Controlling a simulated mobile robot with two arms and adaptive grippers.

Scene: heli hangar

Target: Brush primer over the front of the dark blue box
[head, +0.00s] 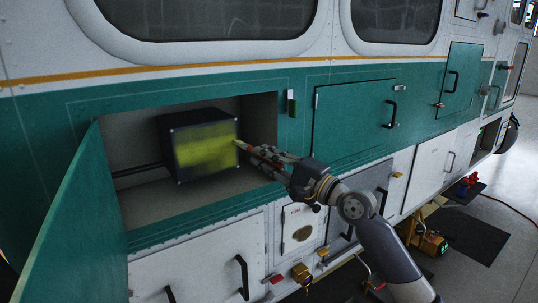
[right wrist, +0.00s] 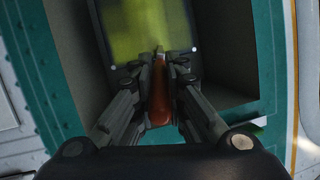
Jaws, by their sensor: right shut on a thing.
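The dark blue box (head: 199,145) sits inside an open bay in the helicopter's side in the head view. Yellow-green primer covers much of its front in a broad patch, with dark margins at the top and bottom. The front also shows at the top of the right wrist view (right wrist: 150,27). My right gripper (head: 258,152) is shut on a brush with an orange-red handle (right wrist: 160,100). The brush tip points at the right part of the box front; whether it touches cannot be told. My left gripper is not in view.
The open bay (head: 150,205) has an open green door (head: 82,225) at its left. A closed green panel (head: 350,118) with a handle is to the right of the bay. White panels with handles lie below. A yellow lamp-like unit (head: 432,243) stands at the lower right.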

